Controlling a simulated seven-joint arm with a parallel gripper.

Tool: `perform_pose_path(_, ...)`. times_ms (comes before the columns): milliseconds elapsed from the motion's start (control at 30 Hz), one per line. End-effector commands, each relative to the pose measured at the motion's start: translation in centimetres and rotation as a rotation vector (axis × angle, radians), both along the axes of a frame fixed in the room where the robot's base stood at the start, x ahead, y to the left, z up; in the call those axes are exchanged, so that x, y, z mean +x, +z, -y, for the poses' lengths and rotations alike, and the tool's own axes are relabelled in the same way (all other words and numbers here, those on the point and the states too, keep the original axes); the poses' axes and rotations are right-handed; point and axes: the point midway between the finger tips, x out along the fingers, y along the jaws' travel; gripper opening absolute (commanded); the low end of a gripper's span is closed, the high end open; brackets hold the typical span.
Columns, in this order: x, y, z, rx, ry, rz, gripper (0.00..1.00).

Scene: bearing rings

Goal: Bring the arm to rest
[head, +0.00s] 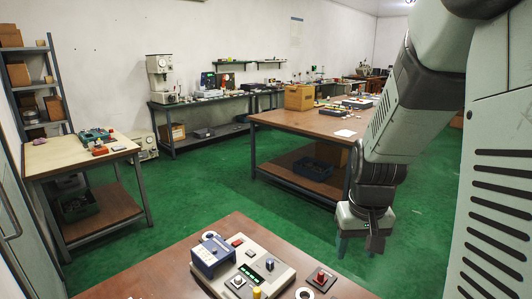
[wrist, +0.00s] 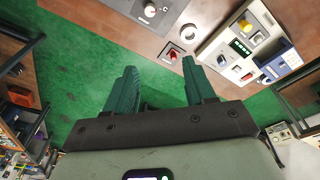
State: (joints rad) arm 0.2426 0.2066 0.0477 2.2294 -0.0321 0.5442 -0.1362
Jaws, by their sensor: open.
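My gripper (head: 358,247) hangs from my arm at the right of the head view, fingers pointing down. It appears beyond the far edge of the near table, over the green floor. In the wrist view the two green fingers of my gripper (wrist: 159,66) stand well apart. The control unit (wrist: 240,42) is also at the upper right of the wrist view, apart from the fingers.
A small box with a red button (head: 320,278) is right of the control unit. A white ring (head: 304,293) lies at the table's front. A wooden side table (head: 75,158) stands left and a large workbench (head: 300,122) behind. Green floor (head: 205,190) lies open between them.

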Motion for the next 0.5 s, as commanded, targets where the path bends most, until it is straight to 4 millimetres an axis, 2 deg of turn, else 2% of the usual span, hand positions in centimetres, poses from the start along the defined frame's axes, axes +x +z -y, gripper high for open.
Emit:
perform_pose_path(33, -0.6, 2.7, -0.8, -0.011, 0.01, 0.043, 0.54)
perform_pose_path(200, -4.0, 9.7, -3.4, -0.025, 0.036, 0.156, 0.54)
perform_pose_path(400, -9.4, 15.6, -6.0, -0.008, 0.065, 0.291, 0.54)
perform_pose_path(500, -12.1, 17.4, -6.8, 0.008, 0.077, 0.346, 0.54)
